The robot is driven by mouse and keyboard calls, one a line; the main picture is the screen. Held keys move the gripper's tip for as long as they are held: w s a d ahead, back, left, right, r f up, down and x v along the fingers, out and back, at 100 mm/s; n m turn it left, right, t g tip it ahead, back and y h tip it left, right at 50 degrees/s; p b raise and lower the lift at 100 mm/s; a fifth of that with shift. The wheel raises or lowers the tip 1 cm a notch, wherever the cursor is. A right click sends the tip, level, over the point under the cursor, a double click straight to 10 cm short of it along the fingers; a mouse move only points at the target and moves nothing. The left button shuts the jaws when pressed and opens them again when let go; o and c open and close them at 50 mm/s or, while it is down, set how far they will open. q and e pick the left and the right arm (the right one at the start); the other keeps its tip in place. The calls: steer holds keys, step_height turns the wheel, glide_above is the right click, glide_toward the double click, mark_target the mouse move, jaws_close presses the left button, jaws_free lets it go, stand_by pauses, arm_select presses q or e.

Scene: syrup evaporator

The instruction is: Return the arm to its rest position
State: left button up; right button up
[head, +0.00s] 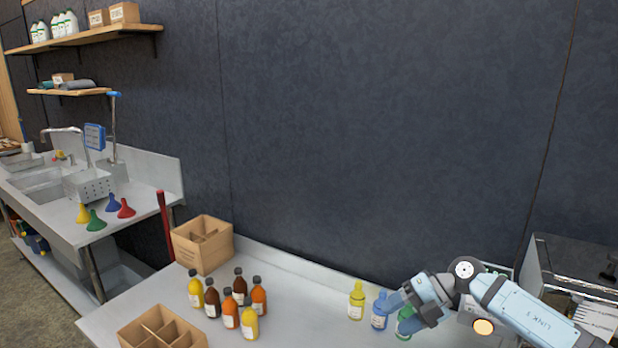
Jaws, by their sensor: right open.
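My right arm comes in from the right edge, over the right part of the steel table. Its gripper (402,312) is open, beside a blue bottle (379,312) and a green bottle (404,325). The fingers overlap the green bottle in the picture and hide part of it. I cannot tell whether they touch it. A yellow bottle (356,301) stands upright left of the blue one. My left gripper is not in view.
Several amber, brown and yellow bottles (230,308) stand mid-table. A divided cardboard box (203,250) stands behind them and another (150,338) in front. A glass-sided unit (575,265) stands at right, near my arm. The table between the bottle groups is clear.

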steer(key=s+a+f+m+t+y+p, duration=0.2)
steer(key=s+a+m+t+y, duration=0.6)
steer(key=s+a+m+t, duration=0.15)
arm_select(q)
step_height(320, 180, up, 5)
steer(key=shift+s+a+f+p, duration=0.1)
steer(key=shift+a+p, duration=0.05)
steer(key=shift+p, duration=1.1)
arm_select(e)
steer(key=s+d+f+m+t+h, duration=0.1)
steer(key=s+d+f+m+h, duration=0.3)
steer(key=s+f+m+h, duration=0.3)
steer(key=s+d+f+m+t+h, duration=0.1)
steer(key=s+d+f+m+h, duration=0.4)
steer(key=s+m, duration=0.9)
step_height(320, 180, down, 6)
steer(key=m+h, duration=0.1)
steer(key=h, duration=0.2)
steer(key=shift+s+d+r+h, duration=0.25)
steer(key=shift+s+d+h, duration=0.05)
steer(key=shift+s, duration=0.1)
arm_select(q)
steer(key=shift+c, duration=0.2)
arm_select(e)
steer(key=shift+c, duration=0.2)
